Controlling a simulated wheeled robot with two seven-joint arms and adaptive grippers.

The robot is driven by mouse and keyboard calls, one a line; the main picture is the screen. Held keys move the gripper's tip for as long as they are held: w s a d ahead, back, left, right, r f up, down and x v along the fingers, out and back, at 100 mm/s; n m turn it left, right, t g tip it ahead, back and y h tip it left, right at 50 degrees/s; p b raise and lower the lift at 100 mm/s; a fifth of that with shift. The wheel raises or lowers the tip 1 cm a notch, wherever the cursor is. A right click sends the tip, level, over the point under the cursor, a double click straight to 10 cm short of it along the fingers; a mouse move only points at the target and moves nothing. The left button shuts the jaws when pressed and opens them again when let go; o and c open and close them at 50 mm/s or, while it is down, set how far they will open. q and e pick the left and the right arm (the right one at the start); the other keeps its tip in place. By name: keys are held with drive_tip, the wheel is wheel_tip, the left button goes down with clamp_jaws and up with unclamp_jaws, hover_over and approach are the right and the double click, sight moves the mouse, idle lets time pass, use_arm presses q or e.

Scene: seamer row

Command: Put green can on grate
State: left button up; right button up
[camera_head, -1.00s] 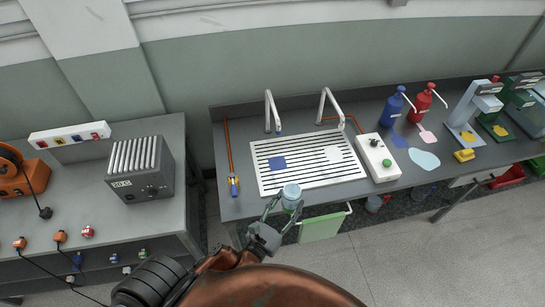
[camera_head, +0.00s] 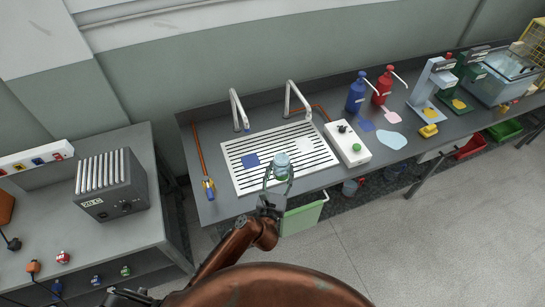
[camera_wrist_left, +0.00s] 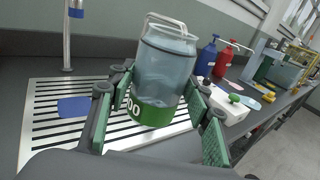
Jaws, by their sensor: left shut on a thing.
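The grate (camera_head: 237,178) is a white slotted panel set in the grey bench. The can appears over the grate's front part; whether its base touches the slats cannot be told. My right gripper is not in view.
On the grate lie a blue patch (camera_head: 250,160) and a white patch (camera_head: 304,145). Two taps (camera_head: 238,108) stand behind it. A green bin (camera_head: 303,215) hangs below the front edge.

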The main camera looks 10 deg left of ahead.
use_arm(q)
drive_tip(key=w+a+f+b, duration=0.1)
drive_tip(key=w+a+f, duration=0.3)
drive_tip(key=w+a+f+b, duration=0.1)
drive_tip(key=w+a+f, duration=0.4)
drive_tip(key=shift+a+f+b, duration=0.2)
drive_tip(key=shift+a+b, duration=0.1)
wheel_tip(320, 180, down, 4)
drive_tip(key=shift+w+r+b, duration=0.15)
drive_tip(key=shift+r+b, duration=0.1)
drive_tip(key=shift+b, duration=0.5)
drive_tip(key=shift+r, duration=0.15)
drive_tip(key=shift+a, duration=0.1)
drive_tip(key=o, duration=1.5)
drive_tip(key=shift+f, duration=0.2)
